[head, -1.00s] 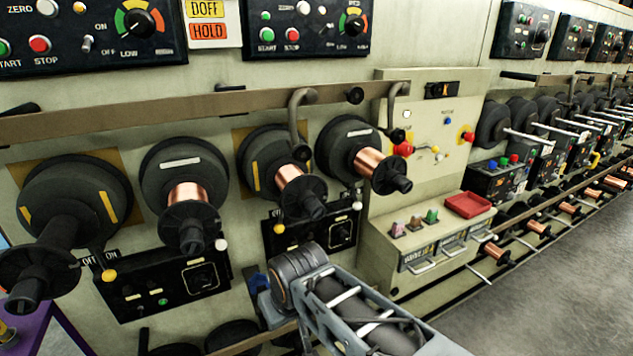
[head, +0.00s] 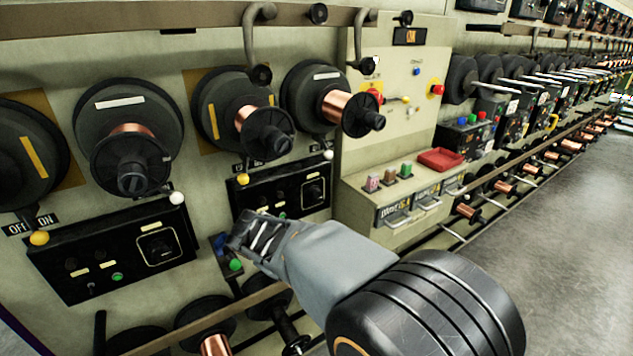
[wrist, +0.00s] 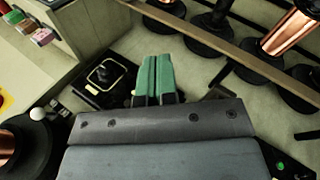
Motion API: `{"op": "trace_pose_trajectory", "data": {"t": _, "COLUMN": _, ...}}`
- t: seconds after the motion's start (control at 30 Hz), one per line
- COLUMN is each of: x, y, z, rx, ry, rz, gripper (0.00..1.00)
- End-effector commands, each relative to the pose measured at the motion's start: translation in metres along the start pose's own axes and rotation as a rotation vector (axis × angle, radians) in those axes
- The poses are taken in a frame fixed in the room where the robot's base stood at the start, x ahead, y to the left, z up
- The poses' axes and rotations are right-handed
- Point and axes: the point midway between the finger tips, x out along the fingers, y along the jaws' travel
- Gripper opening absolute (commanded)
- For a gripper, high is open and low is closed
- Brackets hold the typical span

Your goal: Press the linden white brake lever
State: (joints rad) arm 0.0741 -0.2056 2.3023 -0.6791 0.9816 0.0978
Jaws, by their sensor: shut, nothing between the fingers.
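Two white-knobbed levers show in the head view: one (head: 177,198) by the middle-left spool and one (head: 328,155) by the right spool. I cannot read which is the linden one. The right one also appears at the left of the wrist view (wrist: 37,114), beside a dark spool disc. My gripper (wrist: 159,58) has two teal fingers, shut together with nothing between them. They point towards the machine face below the right dial panel, apart from that white knob.
Yellow-knobbed levers (head: 40,238) (head: 242,179) stand near the white ones. Black dial panels (head: 315,190) sit below the copper spools (head: 340,106). A rail (head: 262,300) and lower spools run beneath. A cabinet with a red tray (head: 440,160) juts out at right. The floor at right is clear.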

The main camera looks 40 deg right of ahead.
Motion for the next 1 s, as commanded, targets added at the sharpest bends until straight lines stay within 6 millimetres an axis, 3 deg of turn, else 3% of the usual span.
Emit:
{"op": "trace_pose_trajectory", "data": {"t": 0.03, "x": 0.022, "y": 0.005, "z": -0.007, "rx": -0.038, "ry": -0.023, "rz": 0.081, "gripper": 0.00}}
{"op": "trace_pose_trajectory", "data": {"t": 0.1, "x": 0.035, "y": 0.023, "z": -0.017, "rx": -0.087, "ry": -0.042, "rz": 0.203, "gripper": 0.00}}
{"op": "trace_pose_trajectory", "data": {"t": 0.33, "x": 0.047, "y": 0.080, "z": -0.058, "rx": -0.215, "ry": -0.045, "rz": 0.599, "gripper": 0.00}}
{"op": "trace_pose_trajectory", "data": {"t": 0.5, "x": 0.027, "y": 0.113, "z": -0.089, "rx": -0.267, "ry": 0.006, "rz": 0.845, "gripper": 0.00}}
{"op": "trace_pose_trajectory", "data": {"t": 0.7, "x": -0.009, "y": 0.139, "z": -0.111, "rx": -0.272, "ry": 0.082, "rz": 1.050, "gripper": 0.00}}
{"op": "trace_pose_trajectory", "data": {"t": 1.0, "x": -0.026, "y": 0.147, "z": -0.117, "rx": -0.235, "ry": 0.137, "rz": 1.142, "gripper": 0.00}}
